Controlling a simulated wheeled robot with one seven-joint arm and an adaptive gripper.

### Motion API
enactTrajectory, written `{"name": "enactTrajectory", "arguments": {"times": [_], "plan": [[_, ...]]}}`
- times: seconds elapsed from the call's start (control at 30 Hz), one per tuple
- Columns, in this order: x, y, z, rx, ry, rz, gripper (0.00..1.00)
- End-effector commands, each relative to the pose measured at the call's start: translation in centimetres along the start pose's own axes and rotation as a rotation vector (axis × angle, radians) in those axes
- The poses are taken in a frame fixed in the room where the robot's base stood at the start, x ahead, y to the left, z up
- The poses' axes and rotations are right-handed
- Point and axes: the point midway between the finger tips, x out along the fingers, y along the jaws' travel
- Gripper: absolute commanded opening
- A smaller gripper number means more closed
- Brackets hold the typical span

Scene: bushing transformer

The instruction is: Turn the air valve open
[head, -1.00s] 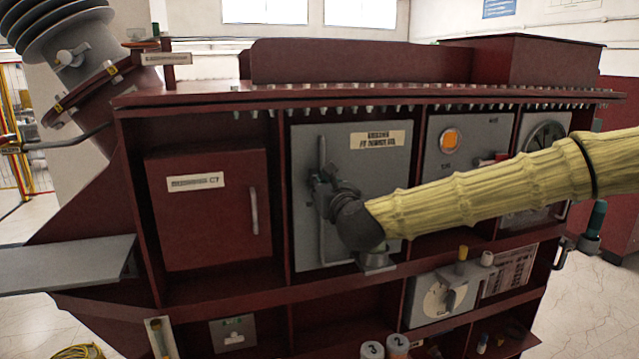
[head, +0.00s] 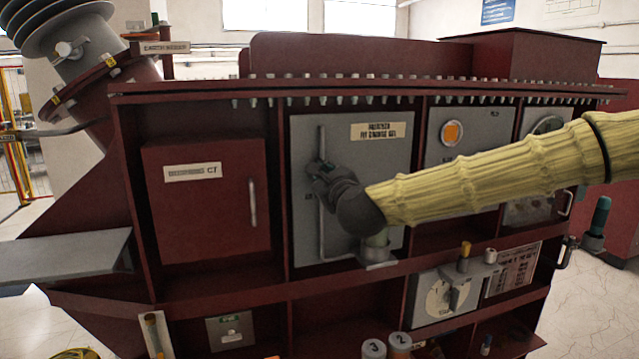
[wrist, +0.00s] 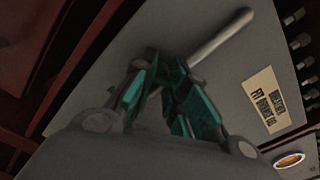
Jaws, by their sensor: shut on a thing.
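A long grey handle (head: 322,230) stands upright on the grey panel, left of the panel's label. I take it for the air valve's handle, but no valve name is readable on it. My gripper (head: 316,172) is at the upper half of this handle in the head view. In the wrist view, the teal-padded fingers of my gripper (wrist: 160,98) are shut around the grey handle (wrist: 222,35), whose rounded end sticks out beyond them. The fingers hide the gripped part, and my wrist covers some of the panel.
The grey panel (head: 385,165) sits in a dark red frame. Left of it is a red cabinet door (head: 205,215) with a grip bar. A short pale cylinder (head: 377,245) stands below my wrist. A dial box (head: 437,300) is lower right. An orange light (head: 451,133) is at right.

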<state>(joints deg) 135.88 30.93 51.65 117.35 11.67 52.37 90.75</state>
Motion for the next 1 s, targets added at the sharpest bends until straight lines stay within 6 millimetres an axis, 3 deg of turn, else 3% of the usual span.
{"name": "enactTrajectory", "arguments": {"times": [1.0], "plan": [[0.02,0.07,0.31,-0.905,-0.005,-0.005,0.0]]}}
